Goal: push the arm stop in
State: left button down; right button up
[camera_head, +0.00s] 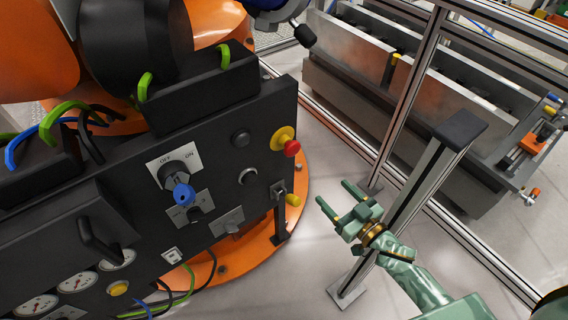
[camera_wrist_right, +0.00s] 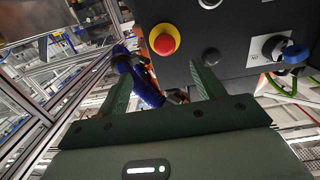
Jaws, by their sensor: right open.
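The arm stop is a red mushroom button on a yellow round base (camera_head: 288,145), at the upper right end of the dark control panel. It also shows in the right wrist view (camera_wrist_right: 164,40), beyond the fingertips and between their lines. My right gripper (camera_head: 333,193) is green, open and empty. In the head view it is to the right of and below the button, with a clear gap. Its two fingers (camera_wrist_right: 163,70) also show apart in the right wrist view. My left gripper is not in either view.
The dark panel (camera_head: 110,195) carries a blue-handled switch (camera_head: 180,190), gauges, black knobs and a yellow-tipped lever (camera_head: 292,199). A grey metal post (camera_head: 415,195) stands right by my right gripper. An orange robot (camera_head: 215,25) is behind the panel. Floor between panel and post is clear.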

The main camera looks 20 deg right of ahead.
jog(key=r, duration=0.1)
send_near(295, 151)
jog(key=b+x, duration=0.1)
jog(key=x, duration=0.2)
jog(key=b+x, duration=0.1)
jog(key=x, duration=0.1)
jog(key=b+x, duration=0.1)
jog(key=x, duration=0.2)
jog(key=shift+w+a+f+b, duration=0.15)
jog(key=shift+w+f+b, duration=0.15)
jog(key=shift+w+b, duration=0.05)
jog(key=shift+w+a+r, duration=0.1)
jog(key=shift+w+a, duration=0.05)
jog(key=shift+w, duration=0.3)
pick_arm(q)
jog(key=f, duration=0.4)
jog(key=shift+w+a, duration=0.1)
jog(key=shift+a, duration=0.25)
pick_arm(e)
jog(key=shift+c, duration=0.3)
